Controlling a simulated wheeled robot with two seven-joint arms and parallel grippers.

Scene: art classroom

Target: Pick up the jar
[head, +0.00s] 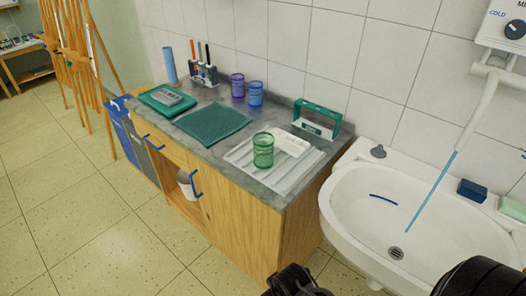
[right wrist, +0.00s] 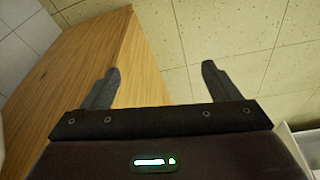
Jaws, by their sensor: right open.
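A green see-through jar (head: 263,150) stands upright on a ribbed white drainer tray (head: 243,154) on the grey counter. A purple jar (head: 237,86) and a blue jar (head: 255,94) stand side by side by the tiled wall. My right gripper (right wrist: 160,69) is open, with nothing between its fingers. The right wrist view faces the wooden cabinet side and the floor, and no jar shows there. Dark parts of my own arm show at the bottom of the head view, below counter height and away from the jars. My left gripper is not in view.
A white sink (head: 345,195) adjoins the counter on the right, with a blue water stream. A white block (head: 291,143) and a green-framed holder (head: 317,119) are near the green jar. A green cloth (head: 212,124) lies left. Open floor (head: 90,220) lies in front.

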